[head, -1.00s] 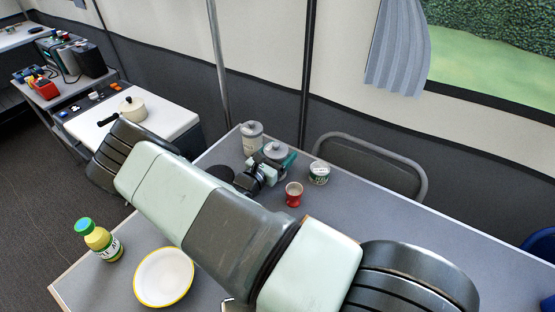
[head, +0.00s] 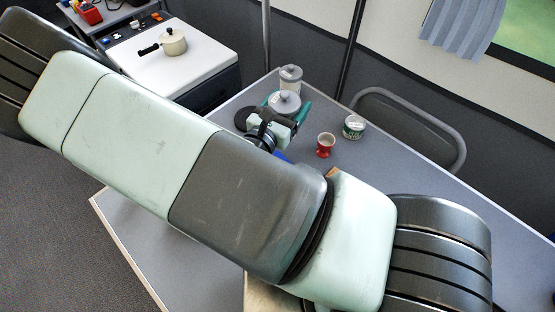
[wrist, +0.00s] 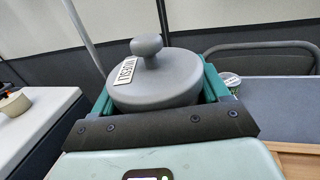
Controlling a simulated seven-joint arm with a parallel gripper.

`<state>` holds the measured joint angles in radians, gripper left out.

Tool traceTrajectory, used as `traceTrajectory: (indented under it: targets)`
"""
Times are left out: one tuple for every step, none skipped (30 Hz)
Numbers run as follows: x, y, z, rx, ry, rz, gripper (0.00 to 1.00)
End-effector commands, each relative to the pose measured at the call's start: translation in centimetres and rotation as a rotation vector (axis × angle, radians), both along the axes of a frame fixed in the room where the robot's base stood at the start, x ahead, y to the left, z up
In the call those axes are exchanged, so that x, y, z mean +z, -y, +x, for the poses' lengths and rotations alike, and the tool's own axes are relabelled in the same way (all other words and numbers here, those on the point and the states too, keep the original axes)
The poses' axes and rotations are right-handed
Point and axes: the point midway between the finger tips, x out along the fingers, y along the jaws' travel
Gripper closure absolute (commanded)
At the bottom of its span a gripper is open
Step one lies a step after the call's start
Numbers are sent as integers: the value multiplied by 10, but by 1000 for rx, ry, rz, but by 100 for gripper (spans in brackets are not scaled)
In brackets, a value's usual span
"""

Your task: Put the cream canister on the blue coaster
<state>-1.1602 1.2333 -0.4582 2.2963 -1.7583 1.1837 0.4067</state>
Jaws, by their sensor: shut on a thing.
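My gripper (head: 286,110) is shut on a grey-lidded canister (head: 284,101), its teal fingers on either side. In the wrist view the canister's round grey lid (wrist: 160,80) with a knob and white label sits between the fingers; its body is mostly hidden, so its colour is unclear. A second grey-lidded canister (head: 290,76) with a pale body stands just behind it. A small blue patch (head: 283,156) shows beside my wrist, mostly covered by my arm; I cannot tell if it is the blue coaster. Whether the held canister touches the table is unclear.
A red cup (head: 325,145) and a small labelled tin (head: 354,127) stand right of my gripper. A dark round disc (head: 246,118) lies to its left. A chair (head: 420,115) is behind the table. A pot (head: 172,42) stands on a separate white counter. My arm hides much of the table.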

Motion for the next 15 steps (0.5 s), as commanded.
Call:
traceTrajectory:
  targets:
    - [3, -9, -16, 44, -4, -4, 60]
    - [4, -13, -23, 65, -3, -5, 60]
    - [6, -17, -32, 90, -4, -4, 60]
    - [8, -20, -37, 106, -4, -4, 60]
    - [9, -22, -41, 119, -4, -3, 60]
    - [8, -24, -46, 133, -5, -2, 60]
    - [6, -25, -48, 140, -5, -3, 60]
    - [3, -26, -49, 145, -5, -3, 60]
    - [-3, -27, -51, 150, -5, -3, 60]
    - [-8, -27, -51, 152, -6, -5, 60]
    - [-14, -27, -51, 152, -6, -5, 60]
    - [-22, -27, -51, 152, -5, -4, 60]
    - [-27, -26, -51, 151, -5, -3, 60]
    - [-32, -27, -51, 150, -4, -3, 60]
    - [-38, -26, -51, 150, -4, -3, 60]
